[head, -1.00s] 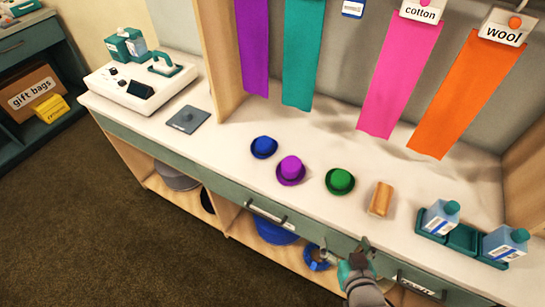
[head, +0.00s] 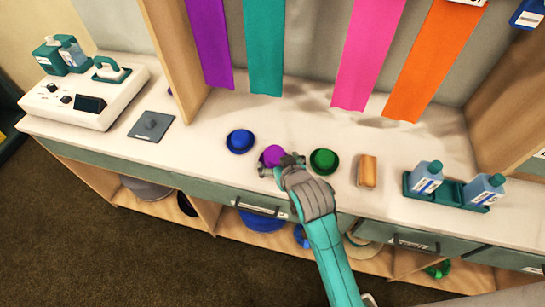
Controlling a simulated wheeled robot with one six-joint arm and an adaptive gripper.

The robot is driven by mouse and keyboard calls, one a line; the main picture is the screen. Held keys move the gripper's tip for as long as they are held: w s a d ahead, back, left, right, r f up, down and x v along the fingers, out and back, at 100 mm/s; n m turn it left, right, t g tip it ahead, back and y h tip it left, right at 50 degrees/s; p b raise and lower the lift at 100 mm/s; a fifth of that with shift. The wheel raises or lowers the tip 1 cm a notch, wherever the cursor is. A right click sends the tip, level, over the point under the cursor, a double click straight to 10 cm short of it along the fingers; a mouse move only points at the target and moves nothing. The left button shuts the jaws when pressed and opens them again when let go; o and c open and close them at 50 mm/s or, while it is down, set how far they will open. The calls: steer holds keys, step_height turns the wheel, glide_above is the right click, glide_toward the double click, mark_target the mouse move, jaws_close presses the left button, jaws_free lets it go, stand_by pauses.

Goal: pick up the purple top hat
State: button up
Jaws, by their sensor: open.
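The purple top hat (head: 271,154) stands on the white counter in the head view, between a blue hat (head: 240,141) and a green hat (head: 323,161). My gripper (head: 279,163) is open at the near side of the purple hat, and its fingers overlap the hat's lower part in the picture. The gripper hides part of the brim. I cannot tell whether the fingers touch the hat or are just above it.
A tan block (head: 367,170) and a teal tray (head: 449,190) with two bottles stand to the right. A white machine (head: 84,96) and a grey plate (head: 152,126) are at the left. Coloured cloth strips hang behind. Drawers with handles run along the counter front.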

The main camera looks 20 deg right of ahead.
mark_target(276, 158)
steer(key=shift+x, duration=2.75)
steer(key=shift+d, duration=0.1)
steer(key=c, duration=1)
